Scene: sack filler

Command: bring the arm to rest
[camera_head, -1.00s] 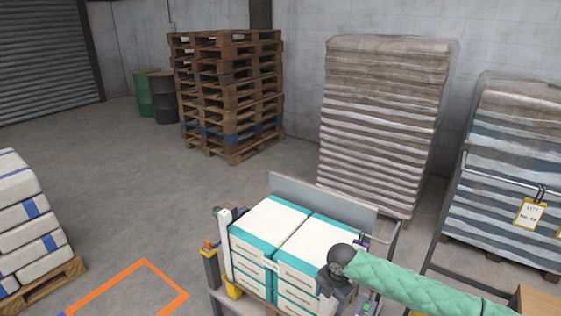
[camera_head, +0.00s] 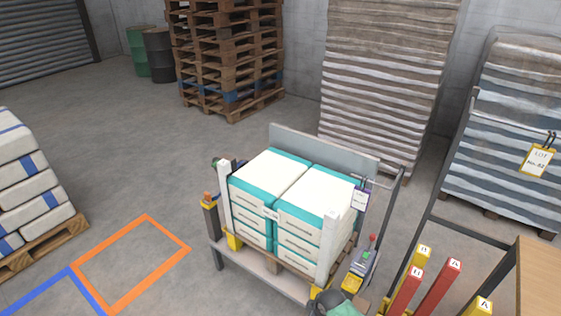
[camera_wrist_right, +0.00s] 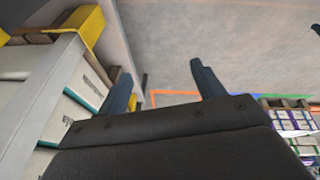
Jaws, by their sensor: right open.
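My right arm shows only at the bottom edge of the head view, as a dark wrist joint (camera_head: 335,300) with a bit of green sleeve. In the right wrist view my right gripper (camera_wrist_right: 163,82) is open, with two dark fingers apart and only floor between them. The stack of white and teal sacks (camera_head: 312,207) stands on a pallet on a metal stand, just beyond my wrist in the head view. The white side of a stack (camera_wrist_right: 65,110) is close to the left finger in the wrist view; whether they touch cannot be told. My left gripper is not in view.
A control box (camera_head: 362,262) with a red-topped post sits at the stand's front right corner. Red and yellow lettered posts (camera_head: 437,285) stand beside a wooden table (camera_head: 537,275). Orange floor marking (camera_head: 147,217) encloses bare floor at left. A tag (camera_head: 360,198) hangs by the sacks.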

